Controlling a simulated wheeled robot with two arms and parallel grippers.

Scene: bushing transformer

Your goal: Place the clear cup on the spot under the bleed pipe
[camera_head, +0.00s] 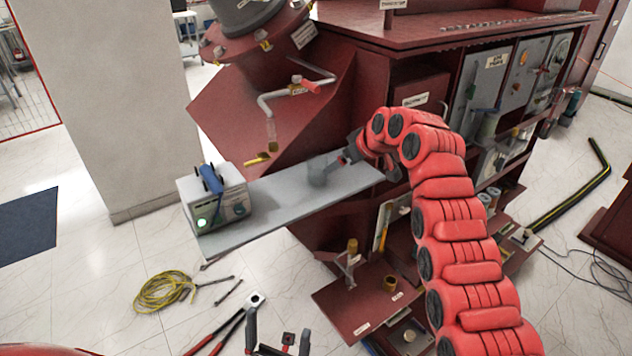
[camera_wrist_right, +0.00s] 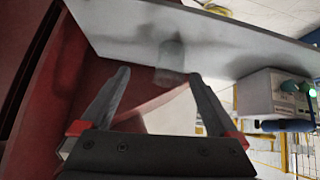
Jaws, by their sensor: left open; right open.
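The clear cup (camera_head: 317,172) stands upright on the grey shelf (camera_head: 285,195). It also shows in the right wrist view (camera_wrist_right: 170,60), which sees the shelf upside down. My right gripper (camera_head: 349,156) is open at the right of the cup. In the right wrist view the open fingers (camera_wrist_right: 158,76) point toward the cup, with nothing held. The bleed pipe (camera_head: 266,103) bends down from the red transformer, left of the cup, its end above the shelf's back edge. My left gripper (camera_head: 278,338) is open and empty at the bottom of the head view.
A white instrument box (camera_head: 215,198) with a blue handle sits on the shelf's left end. A yellow part (camera_head: 257,159) lies below the pipe end. Red cabinet compartments stand to the right. A yellow cable coil (camera_head: 163,291) and red-handled tool lie on the floor.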

